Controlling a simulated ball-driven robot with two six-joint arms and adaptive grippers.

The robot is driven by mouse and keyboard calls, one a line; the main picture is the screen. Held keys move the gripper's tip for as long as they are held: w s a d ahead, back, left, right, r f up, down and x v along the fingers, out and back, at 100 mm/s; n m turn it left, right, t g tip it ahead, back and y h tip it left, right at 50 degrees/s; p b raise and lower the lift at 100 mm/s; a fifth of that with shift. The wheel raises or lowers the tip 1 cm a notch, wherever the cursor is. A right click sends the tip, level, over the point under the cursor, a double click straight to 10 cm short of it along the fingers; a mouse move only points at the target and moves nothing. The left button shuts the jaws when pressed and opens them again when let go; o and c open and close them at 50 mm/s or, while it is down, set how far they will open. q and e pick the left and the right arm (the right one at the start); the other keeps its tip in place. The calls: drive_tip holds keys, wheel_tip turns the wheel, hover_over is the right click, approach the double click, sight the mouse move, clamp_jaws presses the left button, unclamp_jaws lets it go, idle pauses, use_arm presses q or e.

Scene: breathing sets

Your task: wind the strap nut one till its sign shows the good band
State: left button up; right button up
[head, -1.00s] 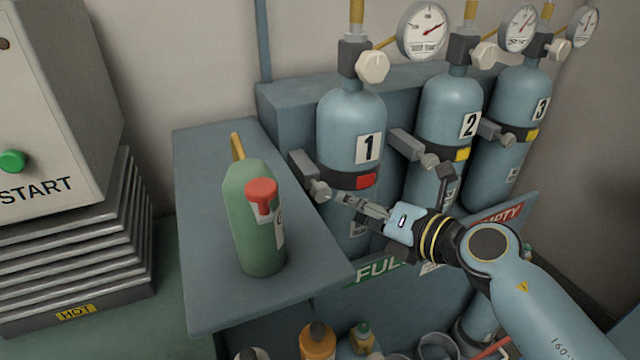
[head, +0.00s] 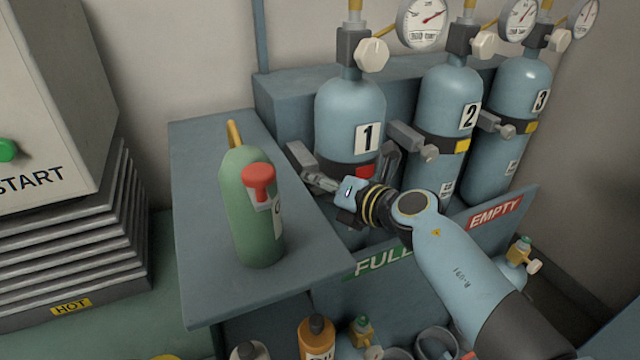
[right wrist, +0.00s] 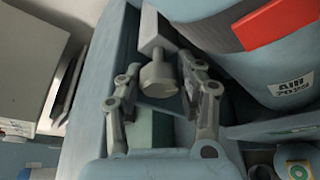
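Cylinder 1 (head: 348,105) is strapped upright to the rack. Its strap sign (head: 364,171) shows red and is partly covered by my right gripper; it is also red in the right wrist view (right wrist: 280,22). The strap's grey clamp block (head: 301,156) sticks out on the left. In the right wrist view, strap nut one (right wrist: 158,76), a grey knob, sits between the parted fingers of my right gripper (right wrist: 160,90). A gap shows on both sides of the nut. In the head view my right gripper (head: 322,184) hides most of the nut. My left gripper is out of view.
Cylinders 2 (head: 447,100) and 3 (head: 520,90) stand to the right with yellow strap signs. Smaller bottles stand below, beside the FULL panel (head: 440,235).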

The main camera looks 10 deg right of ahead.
drive_tip(key=c, duration=0.6)
drive_tip(key=shift+m, duration=0.3)
drive_tip(key=shift+f+m+t+y+b, duration=0.15)
drive_tip(key=shift+m+t+y+b, duration=0.15)
drive_tip(key=shift+m+y+b, duration=0.55)
drive_tip(key=shift+m+t+y+b, duration=0.5)
drive_tip(key=shift+m+y+b, duration=0.05)
drive_tip(key=shift+m, duration=1.5)
drive_tip(key=o, duration=0.9)
drive_tip(key=shift+s, duration=0.1)
